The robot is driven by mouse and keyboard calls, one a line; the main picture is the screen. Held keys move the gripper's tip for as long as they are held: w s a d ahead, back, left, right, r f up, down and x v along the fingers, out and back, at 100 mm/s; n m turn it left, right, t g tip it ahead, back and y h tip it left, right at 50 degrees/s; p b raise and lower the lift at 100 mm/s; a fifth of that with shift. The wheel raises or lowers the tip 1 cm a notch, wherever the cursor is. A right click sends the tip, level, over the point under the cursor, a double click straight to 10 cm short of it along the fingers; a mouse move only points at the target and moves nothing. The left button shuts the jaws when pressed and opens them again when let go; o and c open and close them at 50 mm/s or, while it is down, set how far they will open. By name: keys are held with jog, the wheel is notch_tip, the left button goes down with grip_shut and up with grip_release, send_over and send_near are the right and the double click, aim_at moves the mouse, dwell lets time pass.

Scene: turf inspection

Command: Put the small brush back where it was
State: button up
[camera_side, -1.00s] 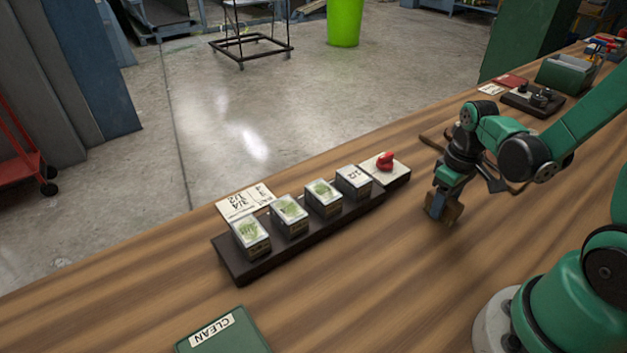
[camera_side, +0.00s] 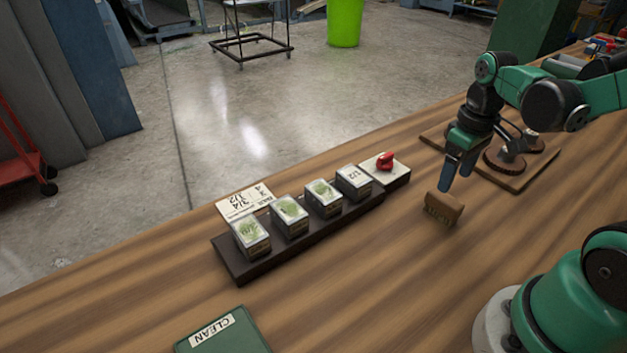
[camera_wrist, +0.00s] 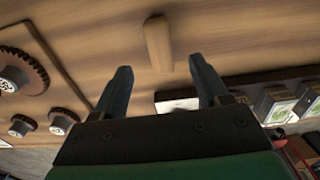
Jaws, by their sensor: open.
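The small brush (camera_side: 443,207) has a light wooden back and rests on the wooden table, to the right of the dark tray. In the wrist view the brush (camera_wrist: 158,43) shows as an upright wooden block shape ahead of my fingers. My gripper (camera_side: 461,180) is above and just behind the brush in the side view, open and empty. In the wrist view my gripper (camera_wrist: 162,85) has its two fingers spread apart, with the brush beyond the gap between them and clear of both.
A dark tray (camera_side: 232,262) holds several small turf boxes, with a card behind it and a red object (camera_side: 385,161) on a pale pad at its end. A wooden board with round brown discs (camera_side: 503,160) stands behind my gripper. A green CLEAN pad (camera_side: 222,333) lies at front left.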

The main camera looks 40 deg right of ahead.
aim_at(446, 198)
notch_tip(446, 198, up, 6)
jog(key=f, duration=0.1)
jog(key=w+a+r+t, duration=0.1)
jog(key=w+a+t, duration=0.2)
jog(key=a+t, duration=0.4)
jog(key=a, duration=0.3)
jog(key=shift+w+a, duration=0.25)
jog(key=shift+w, duration=0.15)
